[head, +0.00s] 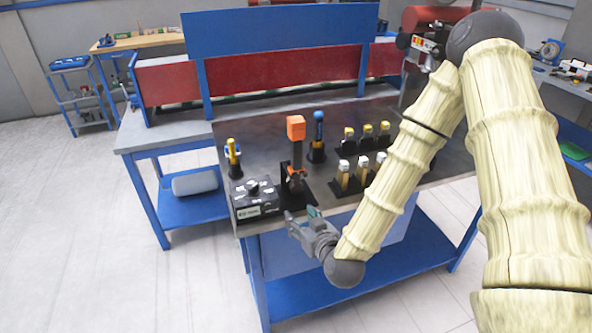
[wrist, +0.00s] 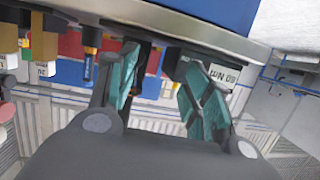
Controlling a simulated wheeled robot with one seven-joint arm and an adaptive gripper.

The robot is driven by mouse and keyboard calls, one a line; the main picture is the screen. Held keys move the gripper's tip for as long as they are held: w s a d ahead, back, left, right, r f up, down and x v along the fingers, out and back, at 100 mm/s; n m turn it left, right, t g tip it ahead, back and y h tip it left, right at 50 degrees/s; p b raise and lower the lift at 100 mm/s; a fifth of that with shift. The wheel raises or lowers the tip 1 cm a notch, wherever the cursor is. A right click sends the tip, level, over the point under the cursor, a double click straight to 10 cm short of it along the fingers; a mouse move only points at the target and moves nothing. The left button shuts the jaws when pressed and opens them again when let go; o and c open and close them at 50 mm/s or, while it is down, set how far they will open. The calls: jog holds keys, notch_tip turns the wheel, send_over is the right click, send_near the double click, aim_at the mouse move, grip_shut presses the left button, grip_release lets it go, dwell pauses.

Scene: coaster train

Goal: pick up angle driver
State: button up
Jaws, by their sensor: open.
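A tool with an orange block-shaped top (head: 296,128) and a darker lower part stands upright in a black holder near the table's front left; it looks most like the angle driver, though I cannot be sure. My gripper (head: 305,220) is at the front edge of the table, just in front of and below this tool, and apart from it. In the wrist view my gripper (wrist: 162,92) has its two teal-padded fingers spread with nothing held between them.
A yellow tool (head: 232,152) and a blue tool (head: 318,132) stand in holders behind. Several white- and yellow-topped tools stand to the right. The dark tabletop (head: 262,135) has bare patches between them.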

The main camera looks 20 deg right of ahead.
aim_at(298, 163)
jog(key=w+r+t, duration=0.1)
jog(key=w+r, duration=0.1)
jog(key=r, duration=0.1)
jog(key=w+d+r+t+p, duration=0.1)
jog(key=w+r, duration=0.2)
jog(key=w+d+r+t+h, duration=0.1)
jog(key=w+r, duration=0.2)
jog(key=shift+d+r+m, duration=0.1)
jog(key=shift+r+m, duration=0.1)
jog(key=shift+m, duration=0.1)
jog(key=shift+w, duration=0.5)
jog(key=w+p, duration=0.2)
jog(key=w, duration=0.1)
jog(key=w+p, duration=0.1)
jog(key=shift+w+d+r, duration=0.15)
jog(key=shift+d, duration=0.15)
jog(key=shift+w, duration=0.5)
jog(key=shift+c, duration=0.4)
grip_shut()
